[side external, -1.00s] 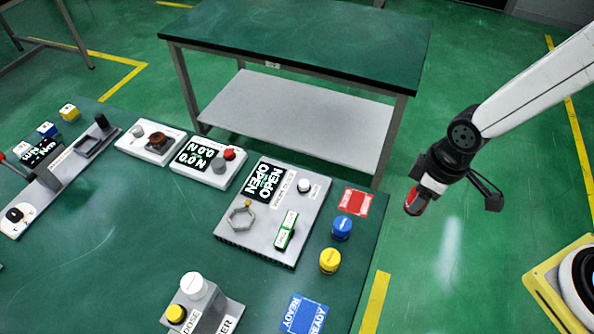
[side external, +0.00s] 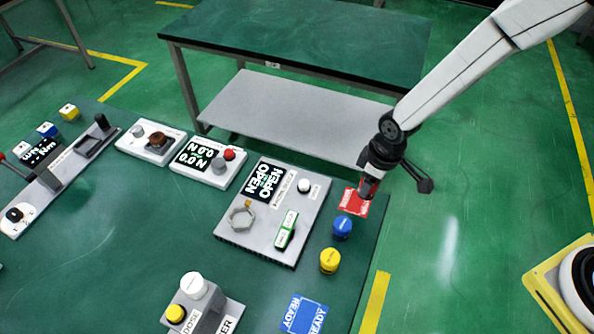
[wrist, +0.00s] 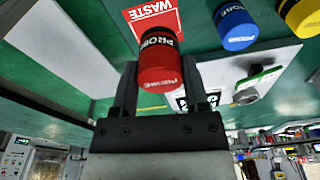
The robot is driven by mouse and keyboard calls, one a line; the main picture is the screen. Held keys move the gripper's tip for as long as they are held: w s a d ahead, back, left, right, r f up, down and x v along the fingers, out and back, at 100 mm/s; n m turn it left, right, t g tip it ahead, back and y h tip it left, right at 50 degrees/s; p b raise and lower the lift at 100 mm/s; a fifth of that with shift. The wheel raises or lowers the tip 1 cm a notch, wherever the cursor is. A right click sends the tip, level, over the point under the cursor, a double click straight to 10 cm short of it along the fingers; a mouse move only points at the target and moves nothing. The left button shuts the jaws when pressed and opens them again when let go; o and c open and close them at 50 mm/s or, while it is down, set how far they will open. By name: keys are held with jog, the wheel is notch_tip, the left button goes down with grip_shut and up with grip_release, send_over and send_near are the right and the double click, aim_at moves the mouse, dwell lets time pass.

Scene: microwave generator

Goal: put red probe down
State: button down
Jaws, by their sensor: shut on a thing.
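The red probe (wrist: 160,65), a short red cylinder with a black band and lettering, is between the fingers of my gripper (wrist: 152,85) in the wrist view. My gripper is shut on it. In the side external view my gripper (side external: 368,190) holds the probe above the red waste mat (side external: 352,205) at the table's right edge. The red mat also shows beyond the probe in the wrist view (wrist: 140,18). I cannot tell the exact gap between probe and mat.
A blue probe (side external: 342,229) and a yellow probe (side external: 330,261) stand in front of the red mat. A grey panel with a display (side external: 265,183) and ring lies to the left. A blue ready mat (side external: 303,313) is at the front. A second table (side external: 300,35) stands behind.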

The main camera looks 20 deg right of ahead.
aim_at(362, 182)
jog(key=shift+w+a+f, duration=0.25)
jog(key=shift+w+f, duration=0.5)
jog(key=shift+f, duration=0.15)
jog(key=shift+w+f, duration=0.1)
jog(key=shift+w+f, duration=0.1)
jog(key=shift+f, duration=0.1)
jog(key=shift+a+f, duration=0.1)
jog(key=shift+f, duration=1.45)
jog(key=shift+f, duration=0.15)
jog(key=shift+c, duration=0.5)
grip_release()
jog(key=shift+s+d+r, duration=0.15)
jog(key=shift+s+r, duration=0.05)
jog(key=shift+r, duration=1.85)
jog(key=shift+s+d+r, duration=0.15)
jog(key=shift+r, duration=1.85)
jog(key=shift+s+d+r, duration=0.15)
jog(key=shift+s+r, duration=0.05)
jog(key=shift+r, duration=1.85)
